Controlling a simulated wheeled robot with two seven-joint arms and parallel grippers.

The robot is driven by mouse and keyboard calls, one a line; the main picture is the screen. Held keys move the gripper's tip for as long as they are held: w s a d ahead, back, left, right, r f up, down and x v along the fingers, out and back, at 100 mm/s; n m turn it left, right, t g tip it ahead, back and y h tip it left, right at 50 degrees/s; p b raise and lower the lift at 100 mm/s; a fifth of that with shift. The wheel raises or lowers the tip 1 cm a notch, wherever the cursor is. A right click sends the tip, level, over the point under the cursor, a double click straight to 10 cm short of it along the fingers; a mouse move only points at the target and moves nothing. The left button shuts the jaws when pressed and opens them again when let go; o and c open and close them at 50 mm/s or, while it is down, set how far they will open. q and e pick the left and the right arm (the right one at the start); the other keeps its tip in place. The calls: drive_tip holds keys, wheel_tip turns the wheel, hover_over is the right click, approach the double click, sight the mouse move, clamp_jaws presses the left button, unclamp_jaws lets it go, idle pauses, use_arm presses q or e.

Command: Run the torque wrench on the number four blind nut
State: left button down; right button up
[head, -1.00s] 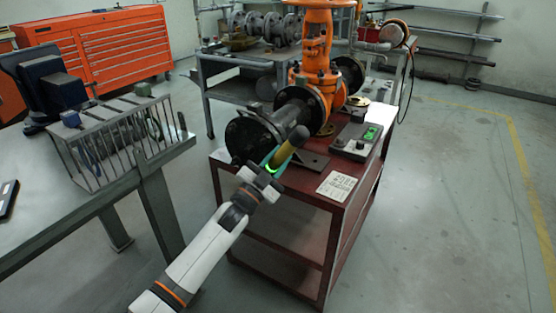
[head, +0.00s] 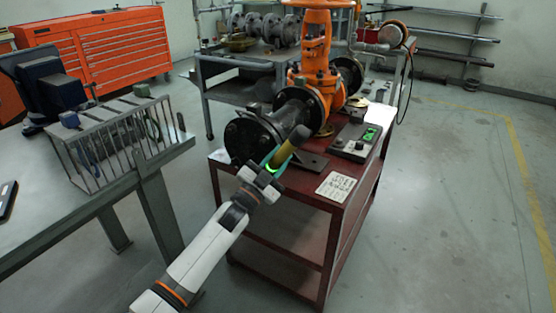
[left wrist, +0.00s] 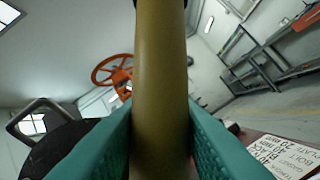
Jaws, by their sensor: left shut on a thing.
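My left gripper (head: 268,172) is shut on the yellow-brown handle of the torque wrench (head: 285,152). In the left wrist view the handle (left wrist: 160,80) stands between the two green finger pads. The wrench is tilted, its dark upper end in front of the pipe end beside the blind flange (head: 245,137). The flange is dark and bolted to the pipe of the orange gate valve (head: 318,72). I cannot make out the number four nut or tell whether the wrench head is on it. My right gripper does not show.
The valve stands on a dark red cart (head: 285,205) with a control box (head: 355,142) and a printed card (head: 336,186) on top. A grey bench (head: 60,222) with a wire rack (head: 112,148) is at the left. The floor at the right is clear.

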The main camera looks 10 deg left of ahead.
use_arm(q)
drive_tip(key=shift+r, duration=0.25)
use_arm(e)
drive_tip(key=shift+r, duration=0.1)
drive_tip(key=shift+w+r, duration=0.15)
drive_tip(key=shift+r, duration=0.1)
use_arm(q)
drive_tip(key=shift+w+d, duration=0.1)
drive_tip(key=shift+w, duration=0.15)
idle(0.3)
drive_tip(key=shift+w, duration=0.1)
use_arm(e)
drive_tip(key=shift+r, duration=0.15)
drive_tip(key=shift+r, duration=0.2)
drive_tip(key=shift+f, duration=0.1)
use_arm(q)
drive_tip(key=shift+w+d, duration=0.1)
drive_tip(key=shift+w, duration=0.1)
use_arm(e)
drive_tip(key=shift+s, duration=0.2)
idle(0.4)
